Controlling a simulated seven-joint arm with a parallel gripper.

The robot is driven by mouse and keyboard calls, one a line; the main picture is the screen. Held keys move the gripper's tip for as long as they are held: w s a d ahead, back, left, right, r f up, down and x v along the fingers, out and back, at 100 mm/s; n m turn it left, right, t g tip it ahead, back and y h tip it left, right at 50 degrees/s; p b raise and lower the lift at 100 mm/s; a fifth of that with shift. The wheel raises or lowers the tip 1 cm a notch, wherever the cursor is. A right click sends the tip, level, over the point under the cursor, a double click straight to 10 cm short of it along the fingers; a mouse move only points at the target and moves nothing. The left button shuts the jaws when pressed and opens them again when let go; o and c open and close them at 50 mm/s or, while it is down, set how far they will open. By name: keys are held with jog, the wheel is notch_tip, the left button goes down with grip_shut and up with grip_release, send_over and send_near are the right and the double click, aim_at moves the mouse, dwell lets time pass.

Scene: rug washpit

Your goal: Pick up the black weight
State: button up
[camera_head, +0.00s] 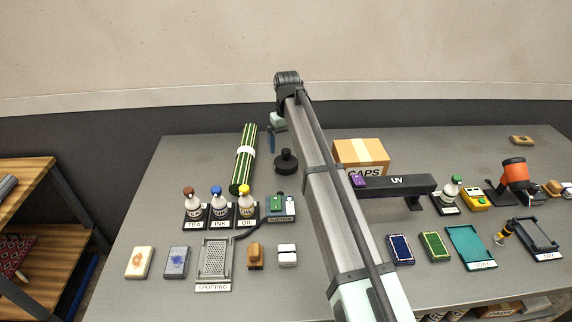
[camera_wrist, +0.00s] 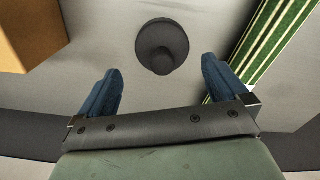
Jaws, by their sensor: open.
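The black weight (camera_head: 286,162) stands on the grey table, toward its back, just left of my arm in the head view. It is a round disc with a smaller knob on top. In the wrist view the black weight (camera_wrist: 162,46) lies ahead of my gripper (camera_wrist: 160,82), roughly centred between the two blue fingers and beyond their tips. The fingers are spread apart with nothing between them and do not touch the weight. In the head view my gripper is mostly hidden behind the end of my arm.
A green striped roll (camera_head: 244,160) lies left of the weight; it also shows near my right-hand finger in the wrist view (camera_wrist: 266,50). The CAPS box (camera_head: 360,152) stands to the right. Labelled bottles (camera_head: 219,205) stand in front. Bare table surrounds the weight.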

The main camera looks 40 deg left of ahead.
aim_at(286, 157)
jog(key=shift+a+f, duration=0.15)
jog(key=shift+f, duration=1.6)
jog(key=shift+a+f, duration=0.1)
jog(key=shift+f, duration=1.65)
jog(key=shift+c, duration=0.4)
jog(key=c, duration=1.6)
